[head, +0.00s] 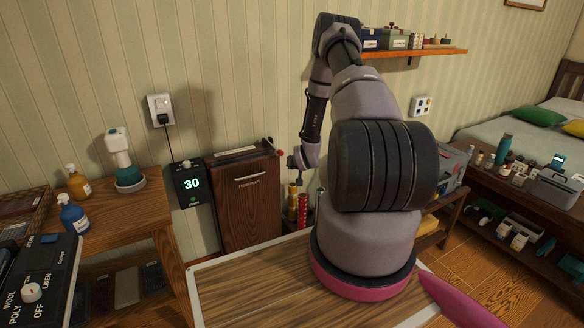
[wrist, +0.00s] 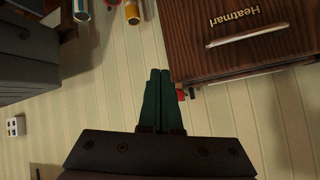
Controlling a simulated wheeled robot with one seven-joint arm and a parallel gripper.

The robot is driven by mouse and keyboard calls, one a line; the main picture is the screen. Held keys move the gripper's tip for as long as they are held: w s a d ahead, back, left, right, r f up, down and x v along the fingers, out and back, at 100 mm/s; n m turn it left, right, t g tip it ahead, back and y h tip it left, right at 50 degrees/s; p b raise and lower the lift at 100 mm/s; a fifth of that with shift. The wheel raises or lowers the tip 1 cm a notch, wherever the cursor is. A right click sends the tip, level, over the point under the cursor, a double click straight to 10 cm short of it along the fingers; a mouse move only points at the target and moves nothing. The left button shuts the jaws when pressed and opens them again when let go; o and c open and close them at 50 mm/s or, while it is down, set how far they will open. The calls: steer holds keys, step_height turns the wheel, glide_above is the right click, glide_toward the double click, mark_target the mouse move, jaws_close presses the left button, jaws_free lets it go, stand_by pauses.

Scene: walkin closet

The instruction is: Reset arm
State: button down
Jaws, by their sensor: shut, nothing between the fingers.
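My gripper (wrist: 158,76) shows in the wrist view as two dark green fingers lying side by side, shut with nothing between them. In the head view my arm rises from its round base, bends over near the wall shelf and hangs down, with its end just right of a dark wooden wall unit (head: 246,196). In the wrist view the unit (wrist: 245,40), lettered "Heatmari", appears upside down beside the fingertips. A small red knob (wrist: 181,94) on its side shows near the fingers; whether they touch cannot be told.
Yellow and red cylinders (head: 303,209) stand below my arm's end. A wall shelf (head: 415,52) with small boxes is behind the upper arm. A wooden side table (head: 125,215) with bottles stands left, and a low shelf unit (head: 520,190) with many items stands right.

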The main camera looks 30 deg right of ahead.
steer(key=shift+s, duration=0.1)
stand_by(0.3)
steer(key=s+a+r, duration=0.2)
steer(key=a+r, duration=0.1)
steer(key=r, duration=0.9)
steer(key=s+a+r+g, duration=0.1)
steer(key=s+a+r, duration=0.15)
steer(key=r, duration=0.95)
steer(key=s+a+r, duration=0.2)
steer(key=a+r, duration=0.1)
steer(key=r, duration=0.9)
steer(key=s+a+r+g+y, duration=0.1)
steer(key=s+a+r, duration=0.3)
steer(key=s+r, duration=0.3)
steer(key=s+a+r+y, duration=0.1)
steer(key=s+a+r, duration=0.2)
steer(key=s+r, duration=0.4)
steer(key=s+a+r+y, duration=0.1)
steer(key=s+a, duration=0.1)
steer(key=s, duration=0.7)
steer(key=s+a+n+g, duration=0.1)
steer(key=s+a, duration=0.2)
steer(key=s, duration=0.6)
steer(key=shift+a+r+y, duration=0.25)
steer(key=shift+r+y, duration=0.1)
steer(key=shift+y, duration=0.05)
